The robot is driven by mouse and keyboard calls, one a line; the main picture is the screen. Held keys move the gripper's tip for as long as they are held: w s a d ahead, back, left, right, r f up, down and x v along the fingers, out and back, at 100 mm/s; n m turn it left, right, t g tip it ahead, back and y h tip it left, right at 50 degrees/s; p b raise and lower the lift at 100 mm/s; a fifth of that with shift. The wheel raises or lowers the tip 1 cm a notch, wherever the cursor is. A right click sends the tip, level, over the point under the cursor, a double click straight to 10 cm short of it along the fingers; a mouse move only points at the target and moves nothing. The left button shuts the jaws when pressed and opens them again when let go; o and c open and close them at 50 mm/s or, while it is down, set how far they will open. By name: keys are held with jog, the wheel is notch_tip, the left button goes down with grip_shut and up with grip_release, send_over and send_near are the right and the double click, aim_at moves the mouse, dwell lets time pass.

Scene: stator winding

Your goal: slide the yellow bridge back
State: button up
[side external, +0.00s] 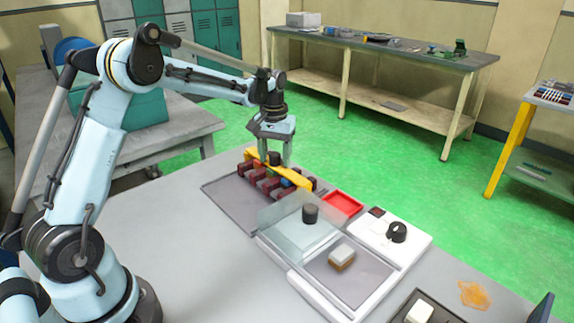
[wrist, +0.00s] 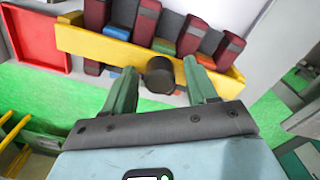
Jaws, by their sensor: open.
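The yellow bridge (side external: 294,176) is a long bar lying across a row of dark red blocks (side external: 262,183), with blue, orange and green pieces between them. In the wrist view the bridge (wrist: 95,48) crosses the upper half at a slant. A black knob (wrist: 160,76) stands out from its middle. My gripper (side external: 275,158) is down over the bridge's middle. In the wrist view my gripper (wrist: 159,66) is open, with one finger on each side of the knob and visible gaps. Contact between the fingertips and the bridge cannot be told.
A grey tray (side external: 224,200) lies under the blocks. A red tray (side external: 342,204) sits to the right. Nearby are a clear panel (side external: 290,228), a white unit with a black dial (side external: 397,232), and a small block (side external: 341,256). The table's near left part is clear.

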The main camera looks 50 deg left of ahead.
jog(key=shift+f, duration=0.15)
jog(key=c, duration=0.3)
jog(key=shift+s+a, duration=0.1)
jog(key=shift+s, duration=5.95)
jog(key=shift+c, duration=0.2)
jog(key=o, duration=0.3)
jog(key=shift+o, duration=0.2)
notch_tip(320, 180, up, 6)
jog(key=s+d+m+t, duration=0.3)
jog(key=d, duration=0.4)
jog(key=s+d+r+m+t, duration=0.1)
jog(key=s+d+m+t, duration=0.2)
jog(key=d, duration=0.4)
jog(key=shift+r+t, duration=0.25)
jog(key=shift+t, duration=0.35)
